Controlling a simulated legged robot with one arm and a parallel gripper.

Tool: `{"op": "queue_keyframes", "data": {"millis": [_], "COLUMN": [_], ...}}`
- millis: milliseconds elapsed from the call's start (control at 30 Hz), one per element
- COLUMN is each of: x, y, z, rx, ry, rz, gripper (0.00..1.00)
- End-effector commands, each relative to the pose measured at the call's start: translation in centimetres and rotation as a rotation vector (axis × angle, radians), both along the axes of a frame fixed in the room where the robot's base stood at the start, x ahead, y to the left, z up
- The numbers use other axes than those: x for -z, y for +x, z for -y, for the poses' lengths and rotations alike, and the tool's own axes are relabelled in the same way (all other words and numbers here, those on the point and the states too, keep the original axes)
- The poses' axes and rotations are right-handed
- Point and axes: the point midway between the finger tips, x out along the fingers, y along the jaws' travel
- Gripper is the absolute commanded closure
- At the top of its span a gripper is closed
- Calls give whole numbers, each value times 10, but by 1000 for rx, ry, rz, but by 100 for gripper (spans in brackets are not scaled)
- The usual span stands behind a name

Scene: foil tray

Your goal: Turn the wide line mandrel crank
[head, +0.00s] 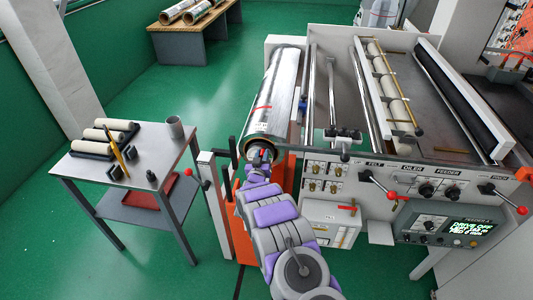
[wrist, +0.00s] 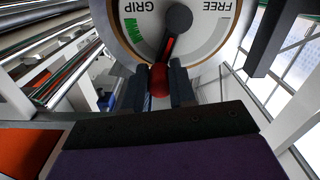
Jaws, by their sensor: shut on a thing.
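The crank (wrist: 178,18) has a dark round hub on a white dial (wrist: 205,48) at the mandrel's near end. Its arm, with a red stripe, slopes down and slightly left to a red knob (wrist: 158,80). The dial reads GRIP at left, beside a green patch, and FREE at right, both upside down in the wrist view. My gripper (wrist: 160,92) is shut on the red knob, a dark finger on each side. In the head view my gripper (head: 261,158) is at the mandrel's near end, largely hiding the crank. A shiny silver foil roll (head: 272,95) is on the mandrel.
The machine, with a control panel (head: 450,226) and red-knobbed levers (head: 392,196), stands close on the right. A metal side table (head: 150,150) with rollers and a cup (head: 175,126) stands at left. Green floor lies open between that table and the back desk (head: 197,45).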

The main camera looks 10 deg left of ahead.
Motion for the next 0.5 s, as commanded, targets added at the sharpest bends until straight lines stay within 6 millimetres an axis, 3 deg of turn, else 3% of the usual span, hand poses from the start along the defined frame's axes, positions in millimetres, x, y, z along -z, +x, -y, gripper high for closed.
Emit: {"op": "queue_keyframes", "data": {"millis": [133, 500], "x": [-10, -6], "y": [2, 2], "z": [-9, -31], "rx": [-1, -3], "ry": [-133, -486], "rz": [7, -9], "gripper": [100, 100]}}
